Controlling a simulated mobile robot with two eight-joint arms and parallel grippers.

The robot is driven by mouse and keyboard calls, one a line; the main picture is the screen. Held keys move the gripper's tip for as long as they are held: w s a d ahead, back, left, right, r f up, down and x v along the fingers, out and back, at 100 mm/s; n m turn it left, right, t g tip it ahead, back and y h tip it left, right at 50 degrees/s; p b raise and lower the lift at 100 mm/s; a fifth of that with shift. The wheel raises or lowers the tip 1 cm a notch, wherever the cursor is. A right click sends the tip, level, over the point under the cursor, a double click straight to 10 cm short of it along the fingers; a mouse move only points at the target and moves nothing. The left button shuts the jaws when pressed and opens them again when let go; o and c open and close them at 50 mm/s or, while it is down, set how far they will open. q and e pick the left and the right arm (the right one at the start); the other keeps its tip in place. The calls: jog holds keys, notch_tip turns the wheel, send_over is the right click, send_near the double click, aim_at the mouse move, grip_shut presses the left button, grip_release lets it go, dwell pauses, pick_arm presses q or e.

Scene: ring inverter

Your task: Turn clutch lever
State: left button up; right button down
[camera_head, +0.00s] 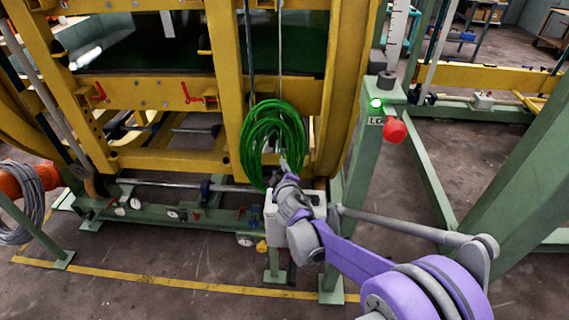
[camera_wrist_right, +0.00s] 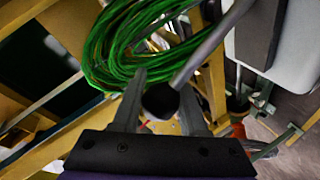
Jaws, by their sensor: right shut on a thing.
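The clutch lever (camera_wrist_right: 203,55) shows in the right wrist view as a grey rod with a dark round knob (camera_wrist_right: 161,100) at its near end. My right gripper (camera_wrist_right: 160,103) has one finger on each side of the knob and is shut on it. In the head view my right gripper (camera_head: 286,172) is in front of the green coil, just above a light grey box (camera_head: 318,200); the lever is mostly hidden there by my gripper and arm. That box also shows at the upper right of the right wrist view (camera_wrist_right: 243,45). My left gripper is not in view.
A coil of green cable (camera_head: 262,140) hangs against the yellow frame (camera_head: 228,70), close to my right gripper. Floor in front is clear.

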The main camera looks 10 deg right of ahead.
jog(key=shift+w+a+f+n+p, duration=0.1)
jog(key=shift+a+f+n+p, duration=0.1)
jog(key=shift+a+n+p, duration=0.15)
dwell(0.3)
jog(key=shift+c, duration=2.2)
grip_release()
jog(key=shift+a+f, duration=0.1)
jog(key=p+v, duration=0.1)
jog(key=v, duration=0.9)
jog(key=shift+s+r, duration=0.25)
jog(key=shift+s, duration=0.1)
